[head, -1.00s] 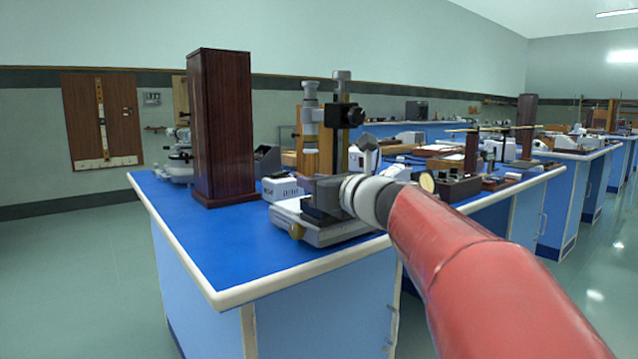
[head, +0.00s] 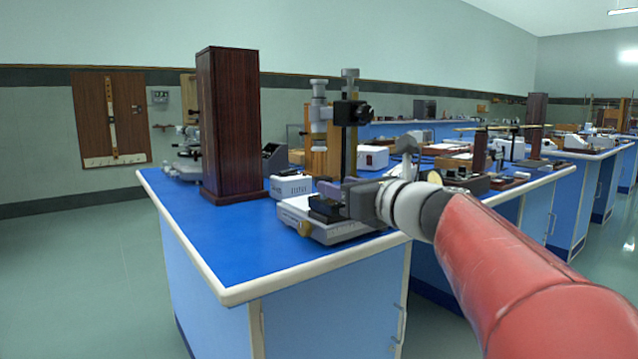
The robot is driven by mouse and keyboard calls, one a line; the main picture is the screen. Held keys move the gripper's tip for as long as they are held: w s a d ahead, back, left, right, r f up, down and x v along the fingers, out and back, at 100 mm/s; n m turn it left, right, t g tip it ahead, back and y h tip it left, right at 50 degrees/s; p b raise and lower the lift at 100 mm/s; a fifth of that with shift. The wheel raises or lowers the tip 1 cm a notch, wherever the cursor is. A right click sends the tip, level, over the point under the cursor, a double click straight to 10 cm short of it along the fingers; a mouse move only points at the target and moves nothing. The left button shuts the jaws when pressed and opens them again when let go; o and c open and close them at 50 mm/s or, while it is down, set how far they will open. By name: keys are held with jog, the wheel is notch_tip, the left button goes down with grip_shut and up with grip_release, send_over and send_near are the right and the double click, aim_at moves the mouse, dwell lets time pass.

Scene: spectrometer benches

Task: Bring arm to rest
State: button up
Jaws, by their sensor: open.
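My red arm (head: 500,260) reaches in from the lower right and ends in a white and grey wrist (head: 405,205). My gripper (head: 335,199) points left, away from the wrist, in front of a grey measuring instrument (head: 319,233) with an upright column and a viewing tube. It is open and I see nothing held in it. The fingers are small and dark against the instrument, and I cannot tell whether they touch it. The gripper and wrist hide part of the instrument's right side.
The instrument stands on a blue bench top (head: 215,240) with a pale rim. A tall dark wooden box (head: 230,125) and a small white box (head: 290,187) stand behind it. More instruments crowd the bench to the right. The floor (head: 80,270) at left is clear.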

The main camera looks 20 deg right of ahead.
jog(key=shift+s+d, duration=0.2)
jog(key=shift+s, duration=0.5)
